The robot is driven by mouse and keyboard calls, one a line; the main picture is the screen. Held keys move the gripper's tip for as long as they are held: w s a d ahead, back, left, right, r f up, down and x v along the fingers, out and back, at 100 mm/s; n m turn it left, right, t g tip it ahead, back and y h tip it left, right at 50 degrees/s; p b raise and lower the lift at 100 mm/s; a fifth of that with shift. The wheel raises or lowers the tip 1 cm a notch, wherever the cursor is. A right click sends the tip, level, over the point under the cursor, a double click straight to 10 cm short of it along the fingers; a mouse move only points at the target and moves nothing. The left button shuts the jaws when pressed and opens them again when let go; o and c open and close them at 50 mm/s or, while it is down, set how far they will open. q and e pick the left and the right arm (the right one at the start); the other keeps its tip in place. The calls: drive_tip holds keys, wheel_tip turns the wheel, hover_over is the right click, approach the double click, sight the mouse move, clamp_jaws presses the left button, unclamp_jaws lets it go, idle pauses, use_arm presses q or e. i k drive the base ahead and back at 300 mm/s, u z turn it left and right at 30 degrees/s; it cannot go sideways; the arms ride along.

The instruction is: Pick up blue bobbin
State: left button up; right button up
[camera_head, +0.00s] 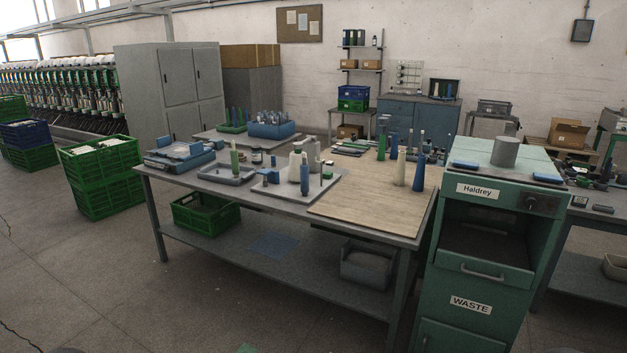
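A blue bobbin (419,174) stands upright near the right side of the pale wooden board (350,203) on the long table. A cream bobbin (401,168) stands close to its left. Another blue bobbin (394,146) stands farther back on the board, by a dark green one (382,148). A slim blue-grey bobbin (304,179) stands on the grey tray in the middle of the table. Which blue bobbin the task means cannot be told from this view. Neither of my grippers is in view.
A green waste cabinet (468,301) stands against the table's right end. Green crates (101,188) are stacked at left. A grey tray (270,194) and blue-grey scales (180,155) fill the table's left half.

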sight(304, 167)
drive_tip(key=z, duration=0.05)
drive_tip(key=i, duration=0.85)
drive_tip(key=u, duration=0.1)
drive_tip(key=k, duration=0.6)
drive_tip(key=u, duration=0.5)
drive_tip(key=i, duration=0.9)
drive_tip(key=u, duration=0.85)
drive_tip(key=i, duration=1.45)
drive_tip(key=z, duration=0.55)
drive_tip(key=i, duration=1.1)
drive_tip(key=z, duration=1)
drive_tip(key=i, duration=0.35)
drive_tip(key=z, duration=0.3)
